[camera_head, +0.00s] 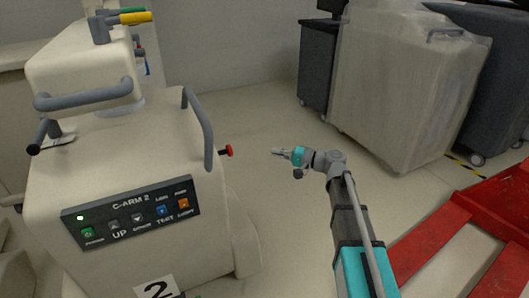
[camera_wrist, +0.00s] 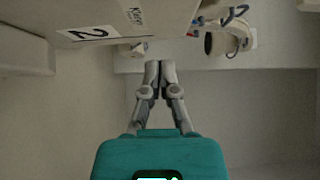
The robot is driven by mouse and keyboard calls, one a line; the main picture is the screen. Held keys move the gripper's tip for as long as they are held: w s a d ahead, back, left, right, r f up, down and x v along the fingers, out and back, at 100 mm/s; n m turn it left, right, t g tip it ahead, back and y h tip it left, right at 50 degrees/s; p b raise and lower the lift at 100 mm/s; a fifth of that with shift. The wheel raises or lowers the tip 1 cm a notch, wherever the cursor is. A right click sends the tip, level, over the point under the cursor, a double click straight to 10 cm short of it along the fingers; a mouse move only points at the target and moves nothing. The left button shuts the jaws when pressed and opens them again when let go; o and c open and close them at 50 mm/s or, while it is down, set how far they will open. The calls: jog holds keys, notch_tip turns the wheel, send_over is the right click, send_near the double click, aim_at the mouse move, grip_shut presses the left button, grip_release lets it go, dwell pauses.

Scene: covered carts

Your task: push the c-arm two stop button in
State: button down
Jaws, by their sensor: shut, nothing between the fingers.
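The C-arm 2 cart (camera_head: 60,180) is a cream machine at the left of the head view, with a dark labelled panel (camera_head: 165,221) on its front. A red stop button (camera_head: 229,150) sticks out on a short dark stem from its right side, beside a grey handle. My gripper (camera_head: 275,151) is shut and empty, right of the button at about the same picture height, with a clear gap between them. In the wrist view the shut fingers (camera_wrist: 160,67) point up the picture toward the cart (camera_wrist: 170,12). I cannot make out the button there.
Wrapped carts (camera_head: 405,85) stand at the back right. A red pallet-like frame (camera_head: 440,235) lies at the lower right. Bare floor (camera_head: 270,215) shows between the cart and my arm.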

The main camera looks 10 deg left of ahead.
aim_at(224, 152)
jog(key=a, duration=1.2)
jog(key=shift+s+a, duration=0.25)
jog(key=shift+a, duration=0.05)
